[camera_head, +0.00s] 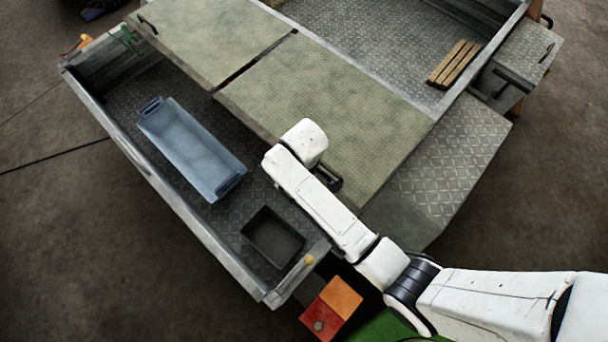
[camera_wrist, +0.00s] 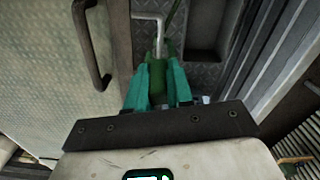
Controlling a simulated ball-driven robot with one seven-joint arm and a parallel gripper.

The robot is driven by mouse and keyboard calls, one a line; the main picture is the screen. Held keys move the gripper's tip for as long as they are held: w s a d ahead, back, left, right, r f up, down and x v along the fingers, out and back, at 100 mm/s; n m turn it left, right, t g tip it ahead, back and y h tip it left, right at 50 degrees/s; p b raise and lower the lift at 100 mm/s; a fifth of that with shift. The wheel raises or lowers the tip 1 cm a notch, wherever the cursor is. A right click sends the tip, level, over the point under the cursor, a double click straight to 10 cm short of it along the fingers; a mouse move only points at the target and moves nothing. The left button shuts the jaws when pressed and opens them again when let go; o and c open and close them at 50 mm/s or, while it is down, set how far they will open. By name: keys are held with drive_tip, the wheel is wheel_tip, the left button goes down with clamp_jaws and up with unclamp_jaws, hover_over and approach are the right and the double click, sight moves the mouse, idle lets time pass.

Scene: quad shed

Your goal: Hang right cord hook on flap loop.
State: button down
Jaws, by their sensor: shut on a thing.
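My gripper (camera_wrist: 158,88) has teal fingers closed on the green grip of the right cord hook (camera_wrist: 157,78). The hook's bent silver rod (camera_wrist: 148,17) reaches ahead of the fingers, and a thin green cord (camera_wrist: 174,14) runs beside it. The dark flap loop (camera_wrist: 93,48) stands on the patterned flap to the left of the hook, apart from it. In the head view, my white arm reaches over the edge of the right flap (camera_head: 330,110) and hides the fingers and hook. The left flap (camera_head: 205,35) has a similar dark loop (camera_head: 148,25) at its far corner.
A blue bin (camera_head: 190,148) and a small black tray (camera_head: 273,238) sit in the open side tray. Its metal wall (camera_head: 170,195) carries a yellow knob (camera_head: 309,260) near my arm. Wooden slats (camera_head: 453,64) lie behind the flaps. An orange-red box (camera_head: 331,308) sits close to my arm.

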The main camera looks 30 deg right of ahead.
drive_tip(key=shift+f+b, duration=1.05)
drive_tip(key=shift+f, duration=0.9)
drive_tip(key=shift+c, duration=2.3)
unclamp_jaws()
drive_tip(key=shift+r+p, duration=1.2)
drive_tip(key=shift+r, duration=3.3)
